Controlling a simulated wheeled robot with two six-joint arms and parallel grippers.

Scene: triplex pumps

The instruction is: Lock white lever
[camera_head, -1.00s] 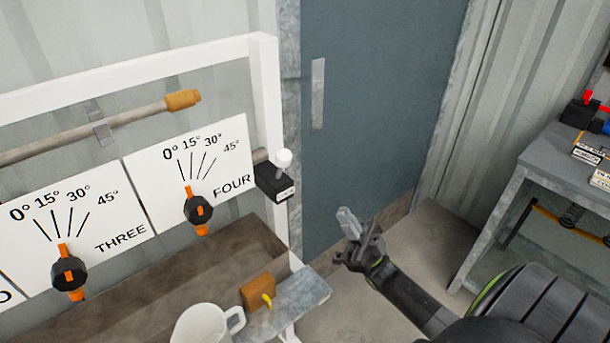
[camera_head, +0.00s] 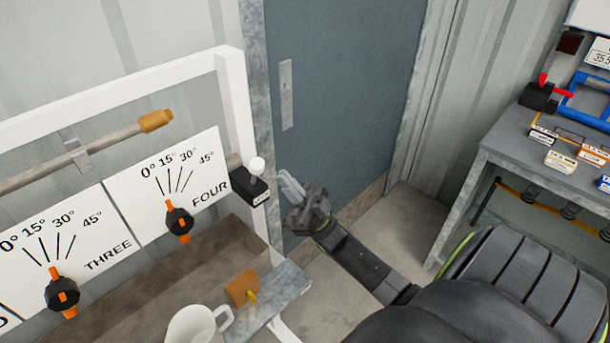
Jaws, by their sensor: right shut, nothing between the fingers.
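The white lever (camera_head: 257,165) is a small white knob standing on a black box (camera_head: 249,186) with a white label. The box is fixed to the right post of the white frame, beside the FOUR panel. My right gripper (camera_head: 290,186) is shut and empty, a little to the right of the lever box. Its fingertips point up and left and appear apart from the knob; the exact gap in depth cannot be told. My left gripper is not in view.
Dials (camera_head: 179,222) sit on the THREE and FOUR panels. A white mug (camera_head: 192,325) and an orange-brown block (camera_head: 242,288) stand below. A grey-blue door (camera_head: 345,90) is behind the gripper. A grey workbench (camera_head: 510,139) with labelled boxes stands at right.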

